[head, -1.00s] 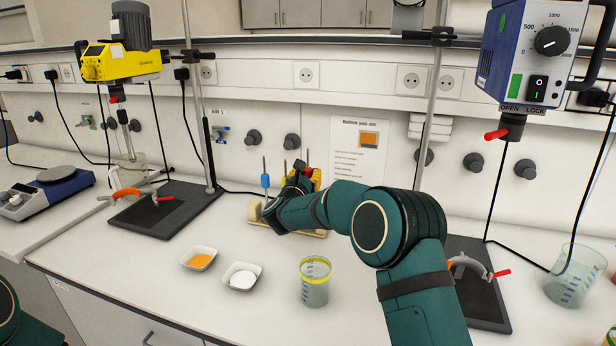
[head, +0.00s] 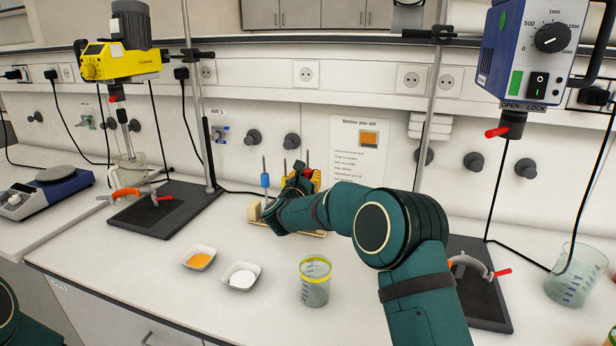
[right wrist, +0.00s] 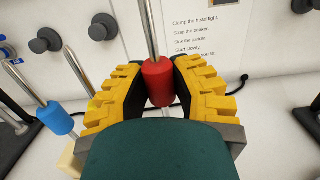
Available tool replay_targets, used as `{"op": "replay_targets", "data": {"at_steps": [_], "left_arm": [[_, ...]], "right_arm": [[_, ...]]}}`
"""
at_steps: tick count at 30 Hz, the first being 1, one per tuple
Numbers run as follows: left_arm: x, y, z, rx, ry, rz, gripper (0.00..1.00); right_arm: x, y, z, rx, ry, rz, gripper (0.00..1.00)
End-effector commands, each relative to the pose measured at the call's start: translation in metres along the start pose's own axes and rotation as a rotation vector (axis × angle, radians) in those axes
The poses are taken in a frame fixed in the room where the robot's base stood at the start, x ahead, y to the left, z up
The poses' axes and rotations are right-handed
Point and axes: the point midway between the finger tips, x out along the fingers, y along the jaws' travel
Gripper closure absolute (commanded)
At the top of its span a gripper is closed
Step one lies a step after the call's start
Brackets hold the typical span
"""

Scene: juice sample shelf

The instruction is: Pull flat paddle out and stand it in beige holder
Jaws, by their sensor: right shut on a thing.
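My right gripper (head: 302,172) is at the beige holder (head: 254,213) at the back of the bench. In the right wrist view its yellow fingers (right wrist: 158,80) are shut on the red sleeve (right wrist: 158,88) of an upright metal rod. A blue-sleeved rod (head: 265,181) stands at the holder's left; it also shows in the right wrist view (right wrist: 57,118). The lower ends of the rods are hidden, so I cannot tell which carries the flat paddle. My left gripper is out of view.
A clear beaker with a yellow rim (head: 315,285) and dishes of orange (head: 199,258) and white powder (head: 241,276) stand in front. A yellow stirrer (head: 122,62) hangs at left, a blue one (head: 525,50) at right. Another beaker (head: 576,275) stands far right.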

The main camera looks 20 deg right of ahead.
Motion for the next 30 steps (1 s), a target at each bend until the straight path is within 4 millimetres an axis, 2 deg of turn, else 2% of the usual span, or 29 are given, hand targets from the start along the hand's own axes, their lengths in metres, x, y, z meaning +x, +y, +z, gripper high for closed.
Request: {"op": "replay_targets", "data": {"at_steps": [30], "left_arm": [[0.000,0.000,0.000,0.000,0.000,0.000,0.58]], "right_arm": [[-0.002,0.001,-0.023,0.000,0.000,0.000,1.00]]}}
